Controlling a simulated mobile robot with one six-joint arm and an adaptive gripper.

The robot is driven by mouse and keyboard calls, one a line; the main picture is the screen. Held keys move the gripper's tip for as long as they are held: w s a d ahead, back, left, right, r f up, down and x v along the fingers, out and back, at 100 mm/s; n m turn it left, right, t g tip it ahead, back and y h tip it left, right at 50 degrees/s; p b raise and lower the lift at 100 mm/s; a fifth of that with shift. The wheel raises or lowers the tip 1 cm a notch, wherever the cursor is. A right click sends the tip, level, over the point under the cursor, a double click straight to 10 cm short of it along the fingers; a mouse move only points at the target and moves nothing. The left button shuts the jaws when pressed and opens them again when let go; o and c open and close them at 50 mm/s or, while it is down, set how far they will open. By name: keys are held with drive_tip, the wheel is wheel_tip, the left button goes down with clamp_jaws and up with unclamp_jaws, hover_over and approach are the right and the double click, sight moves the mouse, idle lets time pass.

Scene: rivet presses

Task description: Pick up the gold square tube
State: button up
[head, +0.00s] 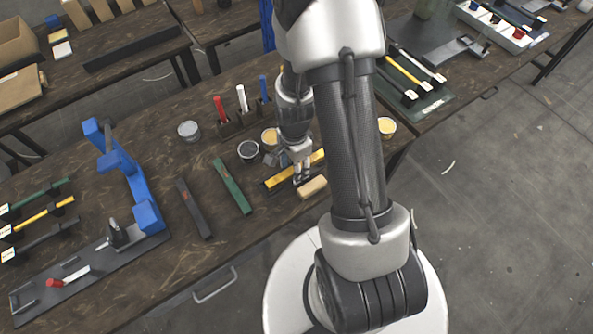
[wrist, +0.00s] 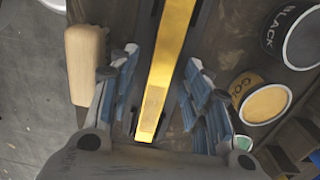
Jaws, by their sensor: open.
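The gold square tube (head: 317,157) lies on a dark strip or holder on the wooden workbench, partly hidden behind my gripper in the head view. In the wrist view the gold square tube (wrist: 168,55) runs from the top edge down between my fingers, tilted slightly. My gripper (wrist: 160,65) is open, with one finger on each side of the tube and a gap on both sides. In the head view my gripper (head: 301,172) points down over the tube. I cannot tell how far above it the fingertips are.
A tan block (wrist: 85,60) lies left of the tube, close to my left finger. A can marked BLACK (wrist: 295,35) and a gold can (wrist: 262,100) stand to the right. A green bar (head: 232,186) and a dark bar (head: 194,208) lie left in the head view. A blue press (head: 130,175) stands farther left.

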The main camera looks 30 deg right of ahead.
drive_tip(key=shift+c, duration=0.4)
clamp_jaws()
